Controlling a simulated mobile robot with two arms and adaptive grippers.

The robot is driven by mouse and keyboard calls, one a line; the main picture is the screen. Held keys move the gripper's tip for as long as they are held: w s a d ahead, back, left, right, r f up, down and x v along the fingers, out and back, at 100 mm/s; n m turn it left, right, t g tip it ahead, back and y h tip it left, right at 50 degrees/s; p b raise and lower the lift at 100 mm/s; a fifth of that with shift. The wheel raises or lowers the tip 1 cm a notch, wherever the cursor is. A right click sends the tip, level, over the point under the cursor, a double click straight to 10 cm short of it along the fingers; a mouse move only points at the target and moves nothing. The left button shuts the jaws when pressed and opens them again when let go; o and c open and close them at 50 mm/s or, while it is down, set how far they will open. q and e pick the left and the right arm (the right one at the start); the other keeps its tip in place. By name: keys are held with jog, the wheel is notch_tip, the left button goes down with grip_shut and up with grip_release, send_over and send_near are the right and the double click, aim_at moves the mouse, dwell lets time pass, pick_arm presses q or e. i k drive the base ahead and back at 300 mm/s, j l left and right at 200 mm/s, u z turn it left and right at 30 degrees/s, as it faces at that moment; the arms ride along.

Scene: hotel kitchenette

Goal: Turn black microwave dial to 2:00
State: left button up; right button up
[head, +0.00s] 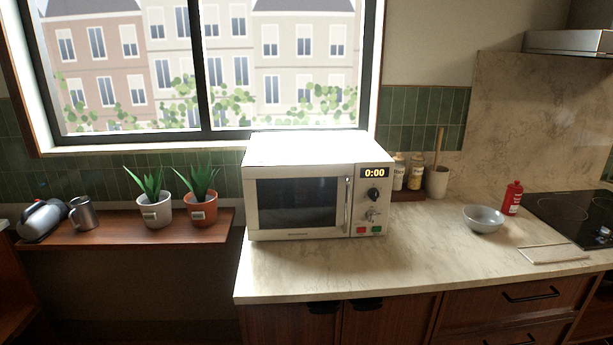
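A white microwave (300,155) stands on the marble counter with its door shut. Its control panel is on the right side of its front. The display (374,173) at the top of the panel reads 0:00. The black dial (373,194) sits just below the display. A silver dial (371,214) is under it, with a red button (361,230) and a green button (376,229) at the bottom. Neither of my grippers is in view, and nothing touches the dial.
The counter (310,270) in front of the microwave is clear. Jars (415,171) and a utensil pot (437,182) stand right of it. A grey bowl (483,219) and red bottle (512,198) are further right, near the cooktop (570,212). Potted plants (156,209) stand on the left shelf.

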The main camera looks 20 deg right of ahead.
aim_at(373, 193)
jog(key=i+l, duration=0.1)
jog(key=l, duration=0.3)
jog(key=i+l, duration=0.1)
jog(key=l, duration=0.3)
jog(key=i+l, duration=0.1)
jog(key=l, duration=0.3)
jog(key=i+l+u, duration=0.1)
jog(key=l, duration=0.3)
